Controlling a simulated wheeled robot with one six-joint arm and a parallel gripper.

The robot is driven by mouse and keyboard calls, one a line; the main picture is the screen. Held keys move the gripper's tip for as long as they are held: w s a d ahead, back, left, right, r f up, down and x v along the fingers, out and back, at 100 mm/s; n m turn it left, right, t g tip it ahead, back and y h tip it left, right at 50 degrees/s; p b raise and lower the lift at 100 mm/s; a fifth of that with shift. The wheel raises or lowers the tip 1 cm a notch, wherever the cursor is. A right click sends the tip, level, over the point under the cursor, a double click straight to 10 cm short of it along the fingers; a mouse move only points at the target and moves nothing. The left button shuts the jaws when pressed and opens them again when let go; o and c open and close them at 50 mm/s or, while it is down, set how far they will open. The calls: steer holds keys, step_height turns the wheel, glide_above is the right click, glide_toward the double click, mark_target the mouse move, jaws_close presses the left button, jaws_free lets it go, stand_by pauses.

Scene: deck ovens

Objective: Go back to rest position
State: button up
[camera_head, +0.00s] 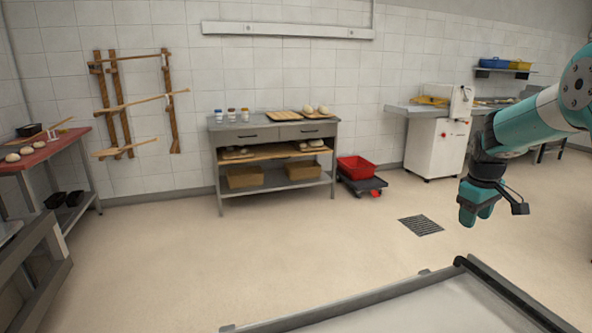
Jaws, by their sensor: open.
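My gripper (477,217) hangs at the right of the view, pointing down, at the end of my teal and black arm. It is open, and I see nothing held in it.
A grey workbench (275,133) with dough and jars stands at the back wall. A red crate (356,167) sits on a low dolly beside it. A white machine (437,147) stands at the right; a red-topped table (45,148) is at the left. The middle floor is clear.

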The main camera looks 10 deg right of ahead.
steer(key=s+a+r+n+y, duration=0.1)
steer(key=s+a+r, duration=0.15)
steer(key=a, duration=0.45)
steer(key=s+a+r, duration=0.2)
steer(key=a+r, duration=0.2)
steer(key=a, duration=0.2)
steer(key=s+a+r+n+y+p, duration=0.1)
steer(key=s+a+r, duration=0.1)
steer(key=s+a, duration=0.7)
steer(key=s+a+r+n+y+p, duration=0.1)
steer(key=s+a+r+y, duration=0.1)
steer(key=s+a, duration=0.6)
steer(key=shift+s+a+r, duration=0.35)
steer(key=shift+s, duration=0.45)
steer(key=shift+n+g+y, duration=0.4)
steer(key=shift+g+y, duration=0.2)
steer(key=shift+y, duration=0.2)
steer(key=s+a, duration=0.1)
steer(key=s, duration=0.2)
steer(key=s+a, duration=0.1)
steer(key=s, duration=0.3)
steer(key=s+a, duration=0.2)
steer(key=s, duration=0.1)
steer(key=shift+s+f+p, duration=0.15)
steer(key=shift+s+p, duration=0.2)
steer(key=shift+c, duration=0.2)
